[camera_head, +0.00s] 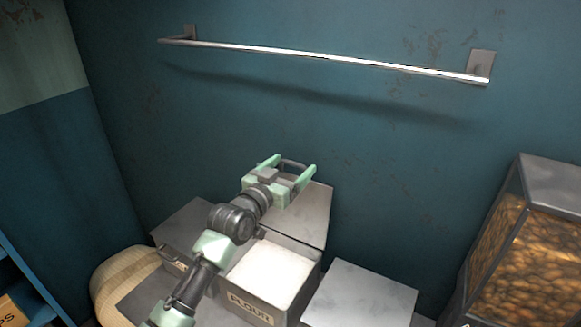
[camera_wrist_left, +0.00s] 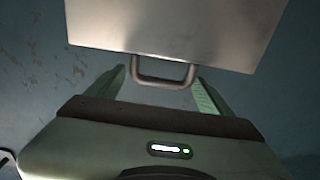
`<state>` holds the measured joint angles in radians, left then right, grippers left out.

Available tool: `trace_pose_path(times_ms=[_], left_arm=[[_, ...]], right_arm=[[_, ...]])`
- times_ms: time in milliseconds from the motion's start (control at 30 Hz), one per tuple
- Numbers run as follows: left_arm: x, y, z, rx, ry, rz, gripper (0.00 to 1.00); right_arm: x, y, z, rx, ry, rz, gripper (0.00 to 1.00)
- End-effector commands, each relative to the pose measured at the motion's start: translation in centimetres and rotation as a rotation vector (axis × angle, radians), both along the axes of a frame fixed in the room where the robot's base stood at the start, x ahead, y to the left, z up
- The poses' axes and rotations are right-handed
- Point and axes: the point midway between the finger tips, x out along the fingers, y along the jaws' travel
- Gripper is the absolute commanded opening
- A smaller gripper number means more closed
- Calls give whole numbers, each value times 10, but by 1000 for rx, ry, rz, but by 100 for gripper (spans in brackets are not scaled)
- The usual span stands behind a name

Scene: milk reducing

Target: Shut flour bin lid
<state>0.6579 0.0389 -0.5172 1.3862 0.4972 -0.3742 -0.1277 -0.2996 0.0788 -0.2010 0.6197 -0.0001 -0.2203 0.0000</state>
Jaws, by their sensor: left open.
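The flour bin (camera_head: 258,305) stands open, with white flour (camera_head: 268,272) showing inside and a FLOUR label on its front. Its grey metal lid (camera_head: 308,222) is raised behind the bin against the blue wall. My left gripper (camera_head: 291,165) is open at the lid's top edge, its green fingers on either side of the lid handle. In the left wrist view the handle (camera_wrist_left: 163,82) lies between the fingers, and the lid (camera_wrist_left: 180,30) fills the top. Whether the fingers touch the handle I cannot tell. My right gripper is not in view.
Closed metal bins stand to the left (camera_head: 190,228) and right (camera_head: 360,295) of the flour bin. A tan sack (camera_head: 115,285) sits at lower left. A glass-sided container of brown food (camera_head: 535,250) stands at right. A metal rail (camera_head: 320,60) crosses the wall above.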

Motion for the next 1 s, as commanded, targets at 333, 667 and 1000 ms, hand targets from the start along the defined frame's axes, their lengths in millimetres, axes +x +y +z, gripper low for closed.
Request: trace_pose_path(times_ms=[333,667,1000], left_arm=[[-1,0,0,-1,1,-1,9],[-10,6,-5,-25,-34,-1,0],[-54,35,-20,-147,-215,-3,0]], right_arm=[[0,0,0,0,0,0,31],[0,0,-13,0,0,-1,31],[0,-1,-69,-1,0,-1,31]])
